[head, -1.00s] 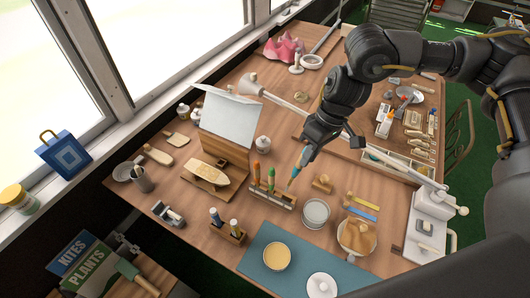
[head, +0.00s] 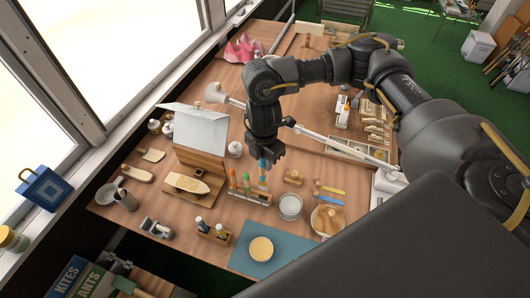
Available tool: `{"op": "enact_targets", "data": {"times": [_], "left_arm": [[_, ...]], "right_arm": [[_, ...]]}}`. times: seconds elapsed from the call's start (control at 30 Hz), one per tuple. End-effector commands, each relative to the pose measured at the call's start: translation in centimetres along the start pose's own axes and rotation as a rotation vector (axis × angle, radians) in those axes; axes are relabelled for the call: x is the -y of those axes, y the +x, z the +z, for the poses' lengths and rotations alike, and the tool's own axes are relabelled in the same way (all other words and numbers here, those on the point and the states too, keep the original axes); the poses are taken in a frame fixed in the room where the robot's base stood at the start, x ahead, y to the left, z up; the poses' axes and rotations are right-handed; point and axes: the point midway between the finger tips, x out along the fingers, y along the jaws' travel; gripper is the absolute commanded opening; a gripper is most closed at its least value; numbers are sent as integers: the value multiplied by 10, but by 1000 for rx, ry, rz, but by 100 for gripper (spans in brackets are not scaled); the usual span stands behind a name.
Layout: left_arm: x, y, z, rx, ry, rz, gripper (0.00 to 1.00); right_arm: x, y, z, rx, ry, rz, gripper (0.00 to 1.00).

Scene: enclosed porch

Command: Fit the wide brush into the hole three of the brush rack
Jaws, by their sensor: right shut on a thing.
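The brush rack (head: 240,197) is a low wooden block on the table, with a few brushes standing upright in its left and middle part. My right gripper (head: 264,157) is above the rack's right end, shut on a blue-handled brush, which I take as the wide brush (head: 263,175). The brush stands about upright below the fingers, its lower end at the rack's right part. I cannot tell whether its tip is inside a hole or just above it. The holes are too small to make out. My left gripper is not in view.
A glass jar (head: 290,206) and a small wooden block (head: 293,178) stand right of the rack. A wooden holder with bottles (head: 214,232) is in front, a boat model (head: 188,184) to the left.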

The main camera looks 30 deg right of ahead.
Motion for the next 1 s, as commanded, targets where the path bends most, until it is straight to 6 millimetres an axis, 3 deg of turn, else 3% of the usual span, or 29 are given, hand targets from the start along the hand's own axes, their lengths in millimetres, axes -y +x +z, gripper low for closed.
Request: {"op": "enact_targets", "data": {"times": [0.2,0.73,1.0], "left_arm": [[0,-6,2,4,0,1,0],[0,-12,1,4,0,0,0],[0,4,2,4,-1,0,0]], "right_arm": [[1,2,0,6,-104,20,0],[0,0,2,9,-101,19,0],[0,22,1,8,-101,18,0]]}}
